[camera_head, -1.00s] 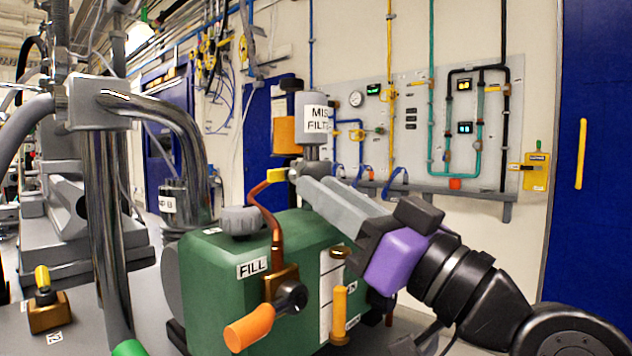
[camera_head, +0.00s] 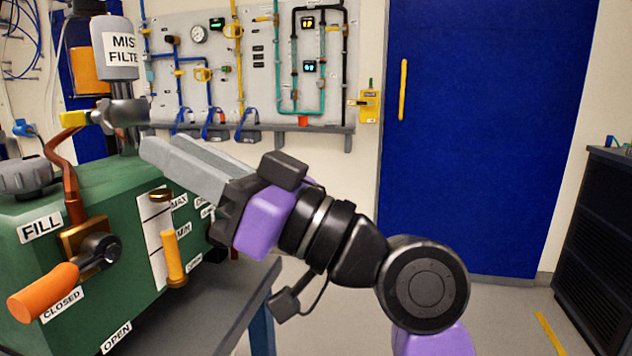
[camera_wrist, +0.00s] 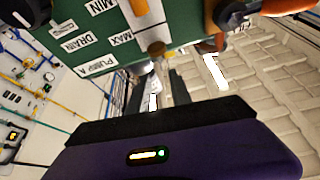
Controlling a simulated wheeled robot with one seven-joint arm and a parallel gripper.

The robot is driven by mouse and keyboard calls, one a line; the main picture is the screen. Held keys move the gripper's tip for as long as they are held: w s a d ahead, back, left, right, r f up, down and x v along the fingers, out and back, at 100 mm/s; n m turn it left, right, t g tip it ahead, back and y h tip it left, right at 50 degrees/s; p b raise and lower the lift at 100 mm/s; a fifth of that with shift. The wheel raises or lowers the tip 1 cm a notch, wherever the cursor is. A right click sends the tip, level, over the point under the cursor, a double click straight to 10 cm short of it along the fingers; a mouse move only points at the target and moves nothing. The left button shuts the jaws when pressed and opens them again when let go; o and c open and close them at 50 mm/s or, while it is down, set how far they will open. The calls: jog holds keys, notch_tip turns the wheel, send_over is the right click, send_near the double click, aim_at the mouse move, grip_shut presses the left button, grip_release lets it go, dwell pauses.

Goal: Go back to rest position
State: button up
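My gripper (camera_head: 163,148) is at the centre left of the head view, its grey fingers pointing up and left. They are beside the upper right of the green tank (camera_head: 100,215), below the mist filter (camera_head: 115,48). The fingers lie close together, and I cannot tell whether a gap is between them. I see nothing held. In the wrist view, the tank (camera_wrist: 75,20) with its DRAIN, PUMP, MIN and MAX labels fills the upper part. My arm is bent, reaching in from the lower right of the head view.
The tank, with an orange-handled lever (camera_head: 42,292) and a yellow-handled valve (camera_head: 174,258), stands on a grey bench (camera_head: 225,305). A pipe panel (camera_head: 265,75) is on the back wall, beside a blue door (camera_head: 480,140). A black cabinet (camera_head: 600,250) is far right. Floor is clear before the door.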

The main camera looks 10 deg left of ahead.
jog(key=w+d+f+m+t+h, duration=0.35)
jog(key=w+d+m+t, duration=0.45)
jog(key=t, duration=0.4)
jog(key=s+d+f+m+t+h, duration=0.2)
jog(key=d+f+m+t+h, duration=0.15)
jog(key=d+f+h, duration=0.4)
jog(key=s+d+f+m+t+h, duration=0.4)
jog(key=d+f, duration=0.4)
jog(key=f, duration=0.4)
jog(key=s+d+f+m+g+h, duration=0.15)
jog(key=s+d+f+h, duration=0.35)
jog(key=s+d+f, duration=0.5)
jog(key=s+d+f+n+g+h, duration=0.1)
jog(key=s+d+f+g, duration=0.1)
jog(key=s+f, duration=0.35)
jog(key=s+d+f+g+h, duration=0.1)
jog(key=s+d+f+g, duration=0.1)
jog(key=s, duration=0.7)
jog(key=s+d+f+n+g, duration=0.1)
jog(key=s+d+f+g, duration=0.1)
jog(key=s+f, duration=0.35)
notch_tip(320, 180, up, 31)
jog(key=s+p, duration=0.1)
jog(key=p, duration=2.8)
jog(key=shift+s+a, duration=0.25)
jog(key=shift+o, duration=0.3)
jog(key=shift+f, duration=0.1)
